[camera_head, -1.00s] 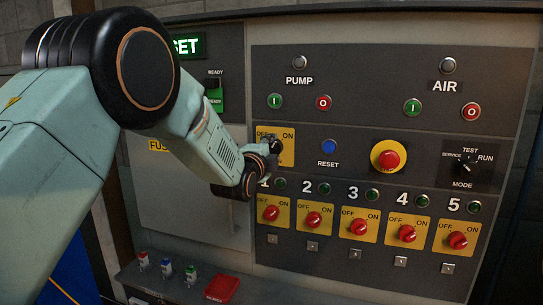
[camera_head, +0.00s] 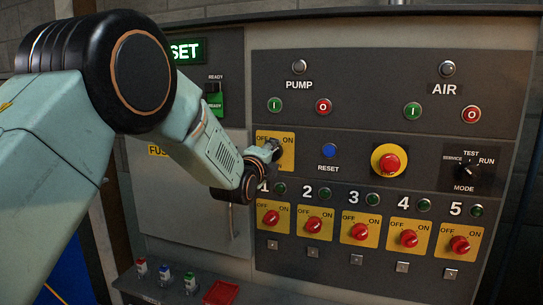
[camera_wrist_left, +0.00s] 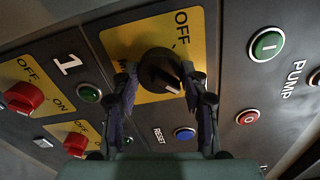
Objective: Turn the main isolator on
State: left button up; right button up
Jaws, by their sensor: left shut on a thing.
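The main isolator is a black rotary knob (camera_wrist_left: 158,70) on a yellow plate (camera_head: 288,160) marked OFF and ON, at the upper left of the switch panel. My left gripper (camera_head: 271,151) is at this knob in the head view and partly covers it. In the left wrist view, the two fingers of my left gripper (camera_wrist_left: 160,78) close on the knob from either side. A pale mark on the knob points to the lower right of that view, away from the OFF word. The ON word is hidden there. My right gripper is out of view.
A red emergency button (camera_head: 389,162) and a blue reset button (camera_head: 329,150) sit to the right. Several red rotary switches (camera_head: 313,224) line the row below. Green (camera_head: 274,104) and red (camera_head: 323,106) pump buttons are above. A ledge with small fittings (camera_head: 190,280) runs below.

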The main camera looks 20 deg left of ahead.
pick_arm(q)
jog(key=shift+f, duration=0.25)
jog(key=o, duration=0.8)
jog(key=shift+c, duration=0.2)
jog(key=o, duration=0.4)
jog(key=shift+s+r, duration=0.1)
jog(key=shift+r, duration=0.1)
jog(key=s, duration=1.2)
jog(key=shift+a, duration=0.2)
